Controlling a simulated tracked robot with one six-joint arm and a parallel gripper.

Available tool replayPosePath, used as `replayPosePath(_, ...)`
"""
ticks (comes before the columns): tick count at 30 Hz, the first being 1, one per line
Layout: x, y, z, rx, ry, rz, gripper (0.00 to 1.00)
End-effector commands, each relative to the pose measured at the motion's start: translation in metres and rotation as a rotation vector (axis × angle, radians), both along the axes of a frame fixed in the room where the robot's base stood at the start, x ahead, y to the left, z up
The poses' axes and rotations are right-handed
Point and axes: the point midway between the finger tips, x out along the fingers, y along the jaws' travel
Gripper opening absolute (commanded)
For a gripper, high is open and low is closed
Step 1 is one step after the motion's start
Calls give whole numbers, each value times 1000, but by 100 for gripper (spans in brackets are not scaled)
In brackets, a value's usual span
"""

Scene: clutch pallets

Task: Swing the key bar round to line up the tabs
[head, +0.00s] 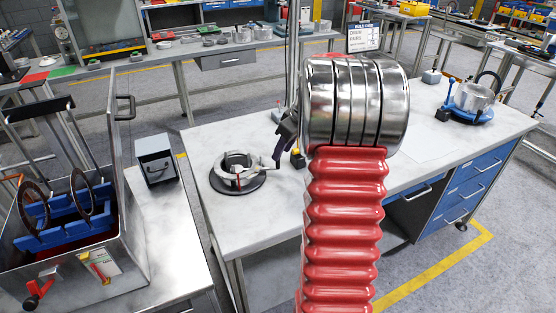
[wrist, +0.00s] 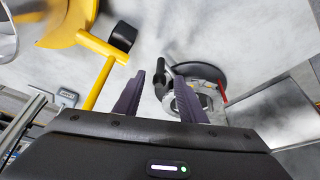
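A round clutch fixture (head: 238,184) sits on the pale bench in the head view, a grey metal ring part on a dark round base with a red mark at its front. It also shows in the wrist view (wrist: 190,100), partly behind my right finger. A black upright handle (wrist: 160,66), probably the key bar's, stands at its edge there, in line with the gap between my fingers. My gripper (wrist: 159,76) is open, fingers apart and pointing towards the fixture. Whether they flank the handle or stop short of it I cannot tell. The tabs are too small to make out.
A small grey box (head: 155,157) and a bin with blue racks (head: 130,255) are at the left. A blue-based drum (head: 472,98) is at the bench's far right. My arm hides the bench's middle.

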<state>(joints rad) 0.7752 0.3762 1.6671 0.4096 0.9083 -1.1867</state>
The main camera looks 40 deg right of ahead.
Motion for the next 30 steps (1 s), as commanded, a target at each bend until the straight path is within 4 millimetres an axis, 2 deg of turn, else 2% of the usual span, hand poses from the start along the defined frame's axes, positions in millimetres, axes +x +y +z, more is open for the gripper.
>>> replayPosePath(6,12,3,-32,3,2,0,37)
replayPosePath(12,20,4,-51,1,1,0,37)
replayPosePath(23,22,4,-55,0,0,-1,37)
replayPosePath(30,21,4,-54,0,0,-1,21)
